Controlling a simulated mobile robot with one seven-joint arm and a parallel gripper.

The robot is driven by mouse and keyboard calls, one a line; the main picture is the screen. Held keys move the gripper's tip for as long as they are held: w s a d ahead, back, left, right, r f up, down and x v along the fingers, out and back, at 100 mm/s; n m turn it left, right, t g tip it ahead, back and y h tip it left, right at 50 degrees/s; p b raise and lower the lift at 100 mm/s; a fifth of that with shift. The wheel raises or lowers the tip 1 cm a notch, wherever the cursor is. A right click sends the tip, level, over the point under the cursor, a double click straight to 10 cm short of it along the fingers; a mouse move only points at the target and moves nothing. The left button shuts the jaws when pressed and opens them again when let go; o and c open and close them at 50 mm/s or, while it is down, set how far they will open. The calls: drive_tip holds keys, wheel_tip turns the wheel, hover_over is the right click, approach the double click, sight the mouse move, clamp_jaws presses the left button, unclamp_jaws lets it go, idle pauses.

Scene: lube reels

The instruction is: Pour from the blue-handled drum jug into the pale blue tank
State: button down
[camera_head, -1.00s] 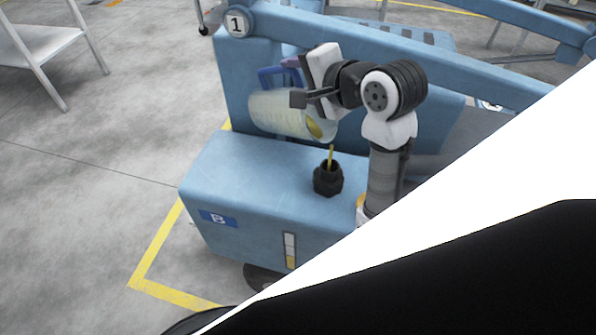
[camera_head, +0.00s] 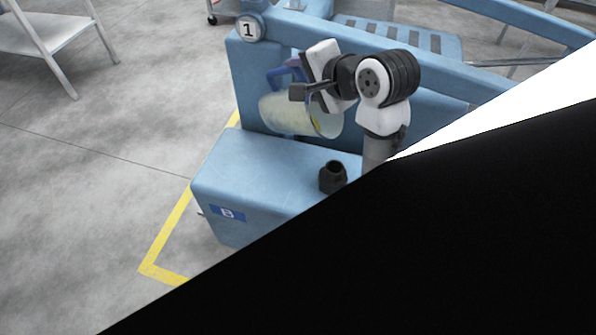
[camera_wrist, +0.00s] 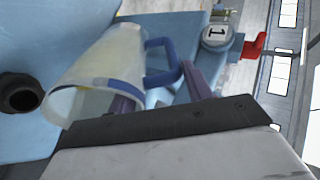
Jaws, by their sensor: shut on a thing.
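The drum jug (camera_head: 285,114) is translucent and pale, with a blue handle (camera_head: 277,76). It lies tilted nearly on its side, mouth to the right, with a little yellow at the mouth. My gripper (camera_head: 298,80) is shut on the handle; in the wrist view the blue handle (camera_wrist: 168,62) sits by the purple fingers. The pale blue tank (camera_head: 265,165), labelled B, is below, and its black filler neck (camera_head: 333,177) is open at the top. The jug's mouth is above and slightly left of the neck, apart from it. No stream shows between them.
A taller blue frame with a round "1" plate (camera_head: 249,29) stands behind the tank. A pale table (camera_head: 45,35) is at the upper left. A yellow floor line (camera_head: 165,235) borders the tank. A large black shape covers the lower right.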

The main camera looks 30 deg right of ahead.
drive_tip(key=shift+w+a+r+g+p, duration=0.1)
drive_tip(key=shift+w+r+g+p, duration=0.15)
drive_tip(key=shift+r+p, duration=0.25)
drive_tip(key=shift+w+r+g+p, duration=0.25)
drive_tip(key=shift+r+p, duration=0.15)
drive_tip(key=shift+p, duration=0.2)
drive_tip(key=shift+w, duration=0.1)
drive_tip(key=shift+w+a+r+g+p, duration=0.1)
drive_tip(key=shift+w+r+g+p, duration=0.35)
drive_tip(key=shift+g, duration=0.15)
drive_tip(key=shift+w+r+g+h, duration=0.3)
drive_tip(key=shift+r+g+h, duration=0.1)
drive_tip(key=shift+r+g, duration=0.35)
drive_tip(key=shift+w+a+r+g, duration=0.2)
drive_tip(key=shift+w+r+g, duration=0.2)
drive_tip(key=shift+g, duration=0.25)
drive_tip(key=shift+w+n+g+h, duration=0.15)
drive_tip(key=shift+n+g+h, duration=0.15)
drive_tip(key=shift+g, duration=0.7)
drive_tip(key=shift+w+a+g+h, duration=0.1)
drive_tip(key=shift+w+g+h, duration=0.1)
drive_tip(key=shift+g, duration=0.6)
drive_tip(key=shift+w+g+h, duration=0.1)
drive_tip(key=shift+w+g, duration=0.05)
drive_tip(key=shift+g, duration=0.65)
